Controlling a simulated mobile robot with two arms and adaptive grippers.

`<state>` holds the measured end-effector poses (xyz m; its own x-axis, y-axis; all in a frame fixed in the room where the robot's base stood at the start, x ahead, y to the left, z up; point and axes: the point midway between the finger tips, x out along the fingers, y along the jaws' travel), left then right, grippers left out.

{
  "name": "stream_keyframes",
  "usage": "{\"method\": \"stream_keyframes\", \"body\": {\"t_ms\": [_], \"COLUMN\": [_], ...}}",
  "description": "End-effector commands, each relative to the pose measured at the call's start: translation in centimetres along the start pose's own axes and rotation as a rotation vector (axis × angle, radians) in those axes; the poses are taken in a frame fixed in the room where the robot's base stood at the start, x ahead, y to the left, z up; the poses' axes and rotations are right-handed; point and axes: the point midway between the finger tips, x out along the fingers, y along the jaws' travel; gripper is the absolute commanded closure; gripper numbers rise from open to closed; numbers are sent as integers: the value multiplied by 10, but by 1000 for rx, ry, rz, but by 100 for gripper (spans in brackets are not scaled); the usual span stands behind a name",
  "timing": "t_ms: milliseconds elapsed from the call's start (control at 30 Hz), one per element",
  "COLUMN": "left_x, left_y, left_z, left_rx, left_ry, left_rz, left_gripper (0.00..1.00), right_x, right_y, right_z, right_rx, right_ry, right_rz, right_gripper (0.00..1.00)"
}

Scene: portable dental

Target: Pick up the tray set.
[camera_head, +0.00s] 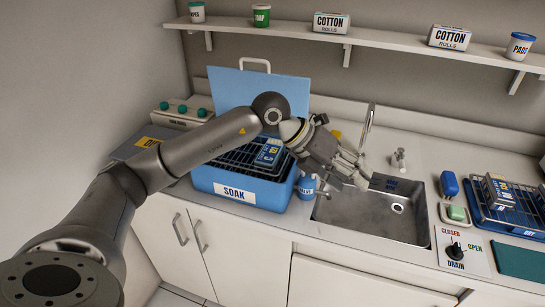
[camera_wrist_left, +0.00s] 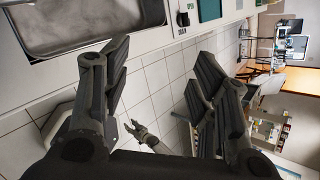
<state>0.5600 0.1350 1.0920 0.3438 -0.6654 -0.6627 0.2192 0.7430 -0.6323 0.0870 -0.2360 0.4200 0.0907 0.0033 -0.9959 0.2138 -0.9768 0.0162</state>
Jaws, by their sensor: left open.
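My left gripper (camera_head: 350,170) is open and empty above the left part of the sink, its fingers angled down and right. In the left wrist view its two fingers (camera_wrist_left: 158,85) stand wide apart with nothing between them. A dark wire rack holding a blue-labelled pack (camera_head: 268,153) sits in the blue SOAK tub (camera_head: 237,192), left of the gripper and partly behind my arm. Another pack (camera_head: 500,190) lies in a blue tray (camera_head: 487,218) right of the sink. I cannot tell which is the tray set. What looks like my right gripper (camera_wrist_left: 145,136) shows small and low in the wrist view.
The metal sink (camera_head: 370,212) lies below the gripper, with a faucet (camera_head: 368,125) behind it. A blue bottle (camera_head: 306,186) stands beside the tub. The tub's blue lid (camera_head: 225,88) stands upright behind it. A drain knob (camera_head: 454,250) and green mat (camera_head: 518,262) are front right.

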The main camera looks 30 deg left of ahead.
Motion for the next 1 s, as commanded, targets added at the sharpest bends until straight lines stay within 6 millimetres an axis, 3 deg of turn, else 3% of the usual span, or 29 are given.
{"method": "stream_keyframes", "body": {"t_ms": [100,200,300,433,567,800,1000], "left_x": [-45,-90,-130,-164,-168,-143,-133], "left_y": [59,100,128,147,158,185,195], "left_z": [21,33,40,42,42,41,42], "left_rx": [1,-36,-84,-130,-150,-149,-148], "left_ry": [1,-7,-21,-33,-34,-33,-34], "left_rz": [289,504,667,789,827,826,825], "left_gripper": [46,46,46,46,46,46,46], "right_x": [0,0,0,0,-3,-12,-16], "right_y": [1,1,1,1,1,1,1], "right_z": [0,0,0,0,-1,-1,-2], "right_rx": [0,0,0,0,1,1,1], "right_ry": [0,0,0,0,0,0,1], "right_rz": [1,1,1,2,2,1,1], "right_gripper": [60,60,60,60,60,60,60]}}
